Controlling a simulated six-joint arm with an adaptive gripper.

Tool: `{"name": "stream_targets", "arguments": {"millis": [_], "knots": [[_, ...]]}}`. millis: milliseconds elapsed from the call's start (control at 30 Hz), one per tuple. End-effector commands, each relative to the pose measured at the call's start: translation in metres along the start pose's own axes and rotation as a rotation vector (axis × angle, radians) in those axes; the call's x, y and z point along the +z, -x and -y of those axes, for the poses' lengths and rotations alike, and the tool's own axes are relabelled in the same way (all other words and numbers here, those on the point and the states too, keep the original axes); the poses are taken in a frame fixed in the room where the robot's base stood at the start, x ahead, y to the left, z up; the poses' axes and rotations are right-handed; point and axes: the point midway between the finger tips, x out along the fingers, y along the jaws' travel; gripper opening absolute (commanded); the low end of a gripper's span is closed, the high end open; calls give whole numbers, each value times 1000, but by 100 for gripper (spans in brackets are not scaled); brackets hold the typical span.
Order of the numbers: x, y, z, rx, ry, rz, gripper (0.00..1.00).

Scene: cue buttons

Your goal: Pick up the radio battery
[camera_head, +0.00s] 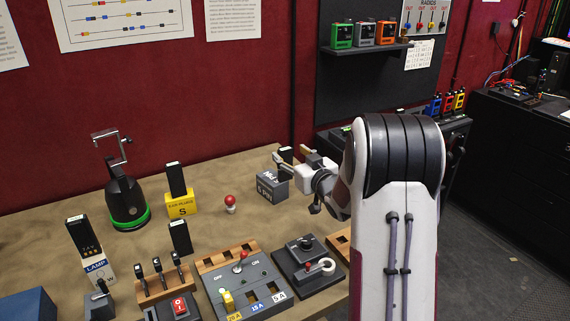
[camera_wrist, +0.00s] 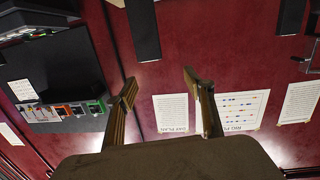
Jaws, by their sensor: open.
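Several upright black blocks with pale green-marked tops look like batteries; I cannot tell which is the radio one. One stands on a yellow box (camera_head: 177,180), one at the lamp box (camera_head: 78,232), and one by the wooden rack (camera_head: 180,237). Another black block (camera_head: 286,154) shows beside my gripper (camera_head: 283,163), at the grey box (camera_head: 272,187). My gripper is open and empty over the table's back right. In the upside-down wrist view, a black block (camera_wrist: 143,28) lies ahead, roughly between the spread fingers (camera_wrist: 160,82); contact is not visible.
Coloured radios (camera_head: 364,34) sit on a wall shelf. Bare table lies around the joystick.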

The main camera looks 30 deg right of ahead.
Motion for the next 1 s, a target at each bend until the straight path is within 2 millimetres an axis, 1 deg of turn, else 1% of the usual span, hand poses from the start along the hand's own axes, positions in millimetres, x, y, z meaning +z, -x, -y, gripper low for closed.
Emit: {"name": "stream_targets", "arguments": {"millis": [33,100,333,800,1000], "knots": [[9,-3,-5,-9,-8,-13,53],[16,-6,-9,-24,-20,-39,53],[31,-9,-18,-61,-43,-98,53],[33,-10,-18,-69,-48,-110,53],[33,-18,-18,-69,-49,-109,53]]}}
